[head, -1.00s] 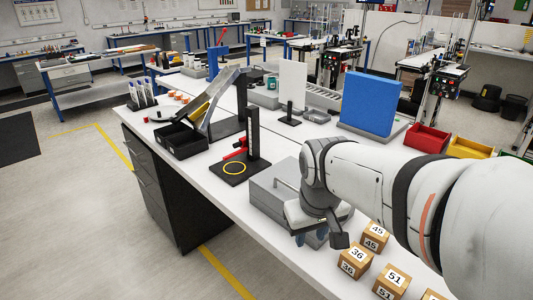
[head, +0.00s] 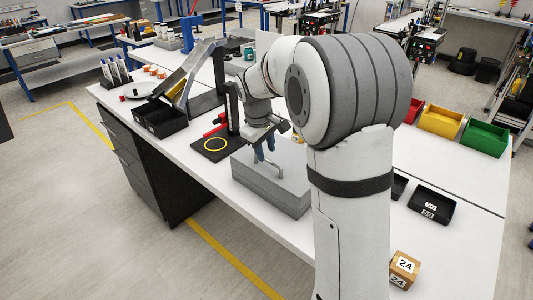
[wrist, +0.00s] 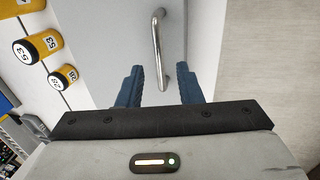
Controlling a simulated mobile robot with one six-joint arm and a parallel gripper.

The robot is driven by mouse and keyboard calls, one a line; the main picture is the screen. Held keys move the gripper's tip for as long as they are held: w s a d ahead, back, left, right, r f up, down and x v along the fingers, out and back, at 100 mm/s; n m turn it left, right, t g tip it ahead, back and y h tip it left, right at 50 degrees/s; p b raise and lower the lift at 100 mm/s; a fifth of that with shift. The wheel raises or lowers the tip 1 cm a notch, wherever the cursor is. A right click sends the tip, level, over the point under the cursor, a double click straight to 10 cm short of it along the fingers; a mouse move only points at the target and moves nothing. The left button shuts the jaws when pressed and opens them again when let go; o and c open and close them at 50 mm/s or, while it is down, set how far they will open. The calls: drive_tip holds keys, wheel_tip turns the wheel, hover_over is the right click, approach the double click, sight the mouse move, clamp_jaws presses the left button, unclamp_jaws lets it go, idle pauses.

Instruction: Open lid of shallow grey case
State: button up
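The shallow grey case (head: 262,192) lies closed on the white table in the head view, partly hidden on its right by my arm. A metal bar handle (head: 272,158) stands on its lid. In the wrist view the handle (wrist: 156,45) runs up and down, its near end between my two blue fingers. My gripper (wrist: 160,78) is open, with a gap on each side of the handle. In the head view my gripper (head: 262,147) points down at the handle, above the lid.
A black stand (head: 232,110) with a yellow ring on its base is close left of the case. A black bin (head: 160,118) is further left. A box marked 24 (head: 404,268) is at the front right. Yellow numbered cylinders (wrist: 38,46) lie beside the case in the wrist view.

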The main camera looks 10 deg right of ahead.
drive_tip(key=shift+w+d+f, duration=0.1)
drive_tip(key=shift+d+f, duration=0.05)
drive_tip(key=shift+f, duration=0.55)
drive_tip(key=shift+w+d+f, duration=0.1)
drive_tip(key=shift+f, duration=0.6)
drive_tip(key=shift+c, duration=0.4)
clamp_jaws()
